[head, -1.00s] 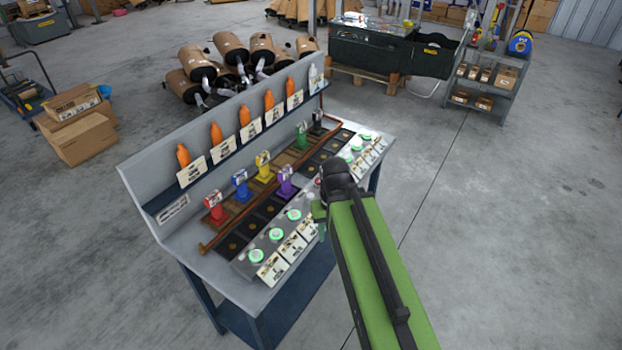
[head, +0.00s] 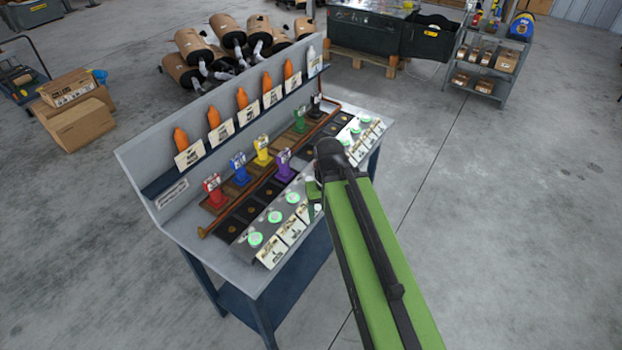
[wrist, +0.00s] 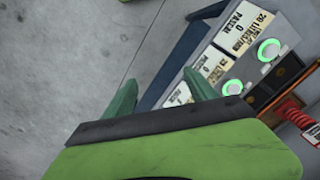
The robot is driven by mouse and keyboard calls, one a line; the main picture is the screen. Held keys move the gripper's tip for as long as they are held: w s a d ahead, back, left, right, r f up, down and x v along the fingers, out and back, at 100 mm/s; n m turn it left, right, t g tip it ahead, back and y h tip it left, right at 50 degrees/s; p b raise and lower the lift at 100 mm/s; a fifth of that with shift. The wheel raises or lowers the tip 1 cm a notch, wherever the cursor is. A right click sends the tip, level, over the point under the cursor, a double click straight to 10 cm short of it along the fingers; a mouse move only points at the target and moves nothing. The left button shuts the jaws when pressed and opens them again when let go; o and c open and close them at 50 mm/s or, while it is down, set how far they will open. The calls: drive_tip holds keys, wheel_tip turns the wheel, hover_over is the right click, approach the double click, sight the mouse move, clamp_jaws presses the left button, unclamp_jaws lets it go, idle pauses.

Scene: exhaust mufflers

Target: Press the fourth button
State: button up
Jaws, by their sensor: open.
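A row of round buttons with green-lit rims runs along the sloped front panel (head: 240,250) of the workbench. Three show at the near left: the first (head: 255,239), second (head: 275,217) and third (head: 293,198). Several more show at the far right, such as one button (head: 355,130). My gripper's dark wrist and green arm cover the middle of the row, so any button there is hidden. In the wrist view, my gripper (wrist: 160,92) is open and empty. Two lit buttons, an upper one (wrist: 268,50) and a lower one (wrist: 232,88), lie right of its fingers.
White label cards (head: 282,241) line the panel's front edge. Red, blue, yellow and purple stands (head: 283,163) rise behind the buttons near a copper pipe. Orange bottles (head: 242,99) stand on the back shelf. Floor in front of the bench is clear.

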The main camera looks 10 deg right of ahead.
clamp_jaws()
drive_tip(key=shift+a, duration=0.1)
idle(1.3)
